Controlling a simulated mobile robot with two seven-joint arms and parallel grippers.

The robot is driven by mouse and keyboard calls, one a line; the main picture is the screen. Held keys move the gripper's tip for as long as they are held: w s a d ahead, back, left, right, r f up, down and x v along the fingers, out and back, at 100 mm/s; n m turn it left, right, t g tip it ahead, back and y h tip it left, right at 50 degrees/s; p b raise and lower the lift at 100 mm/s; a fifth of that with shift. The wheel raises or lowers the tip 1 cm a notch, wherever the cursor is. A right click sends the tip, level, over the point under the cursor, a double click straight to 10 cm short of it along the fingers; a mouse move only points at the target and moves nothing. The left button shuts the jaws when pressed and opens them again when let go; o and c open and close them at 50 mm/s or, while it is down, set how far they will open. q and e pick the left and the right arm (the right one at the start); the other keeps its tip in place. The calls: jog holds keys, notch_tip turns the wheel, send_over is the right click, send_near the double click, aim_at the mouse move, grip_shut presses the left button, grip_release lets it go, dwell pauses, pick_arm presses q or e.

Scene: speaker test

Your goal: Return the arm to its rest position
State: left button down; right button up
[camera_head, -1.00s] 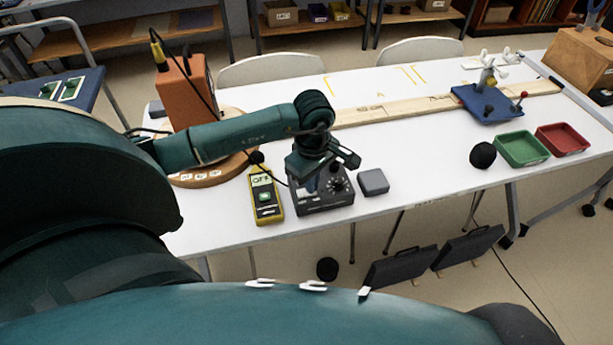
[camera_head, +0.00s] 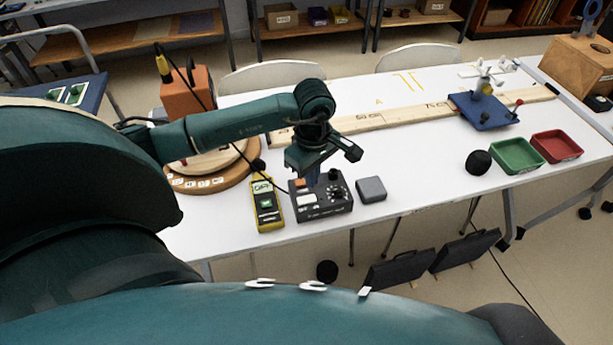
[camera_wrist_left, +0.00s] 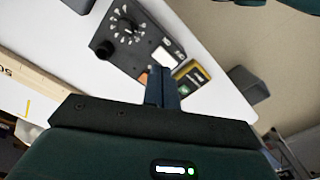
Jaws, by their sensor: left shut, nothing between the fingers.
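My left arm (camera_head: 230,128) comes in from the left and reaches over the white table. My left gripper (camera_head: 313,180) points down above the back of a black control box (camera_head: 322,208) with a dial and an orange button. Its fingers (camera_wrist_left: 161,90) are together and empty in the left wrist view. There the control box (camera_wrist_left: 118,38) shows beyond the fingertips. Whether the fingertips touch the box is hard to tell; they look a little above it. My right gripper is not in view.
A yellow meter (camera_head: 266,203) lies left of the control box, and a small grey block (camera_head: 371,189) right of it. An orange box (camera_head: 187,92) stands on a round wooden base behind my forearm. A black ball (camera_head: 478,162) and green tray (camera_head: 516,157) sit right. The table's front middle is clear.

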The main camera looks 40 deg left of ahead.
pick_arm(q)
jog(key=shift+r+p, duration=0.35)
jog(key=shift+r, duration=0.5)
